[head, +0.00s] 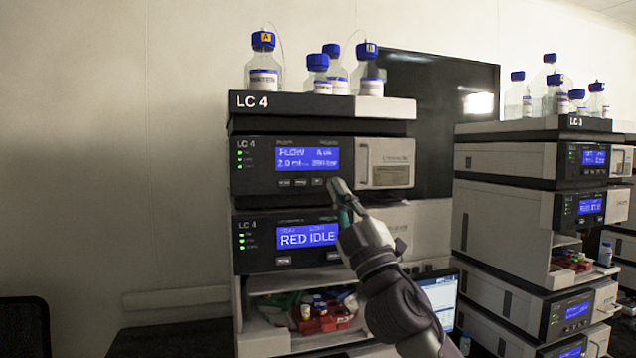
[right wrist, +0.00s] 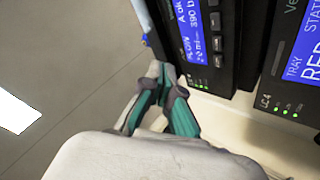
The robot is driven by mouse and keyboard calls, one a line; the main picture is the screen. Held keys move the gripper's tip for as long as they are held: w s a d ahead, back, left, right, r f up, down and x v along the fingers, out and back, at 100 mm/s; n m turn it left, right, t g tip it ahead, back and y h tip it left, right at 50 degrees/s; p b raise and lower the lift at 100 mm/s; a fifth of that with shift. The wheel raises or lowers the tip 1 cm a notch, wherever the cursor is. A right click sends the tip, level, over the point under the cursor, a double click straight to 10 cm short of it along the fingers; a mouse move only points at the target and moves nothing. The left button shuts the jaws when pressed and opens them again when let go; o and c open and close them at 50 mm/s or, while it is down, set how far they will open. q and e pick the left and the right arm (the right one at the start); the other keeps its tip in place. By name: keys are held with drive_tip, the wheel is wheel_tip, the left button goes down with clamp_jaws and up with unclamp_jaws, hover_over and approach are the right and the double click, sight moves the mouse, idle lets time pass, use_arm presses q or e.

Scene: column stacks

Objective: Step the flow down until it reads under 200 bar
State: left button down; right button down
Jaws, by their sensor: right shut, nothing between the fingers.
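The LC 4 pump module (head: 262,183) has a blue flow display (head: 307,158). It shows FLOW and about 2.0 ml; the pressure figure is blurred here. In the right wrist view the turned display (right wrist: 192,30) seems to read 390 bar. A row of small buttons (head: 300,182) sits under the display. My right gripper (head: 338,184) is shut and empty, its tips just right of the button row at the panel's lower edge. In the right wrist view its fingertips (right wrist: 164,70) are together near the panel; contact cannot be told. My left gripper is out of view.
Below is a second LC 4 module whose display (head: 307,235) reads RED IDLE. An open tray compartment (head: 318,312) holds coloured items. Blue-capped bottles (head: 265,70) stand on top of the stack. The LC 3 stack (head: 505,165) stands at the right, with a dark screen (head: 433,120) behind.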

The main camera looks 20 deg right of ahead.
sight(323, 187)
drive_tip(key=shift+w, duration=0.1)
drive_tip(key=shift+w+a+b, duration=0.15)
drive_tip(key=shift+w+b, duration=2.1)
drive_tip(key=shift+w, duration=2.1)
drive_tip(key=shift+w, duration=0.15)
drive_tip(key=shift+w+b, duration=0.3)
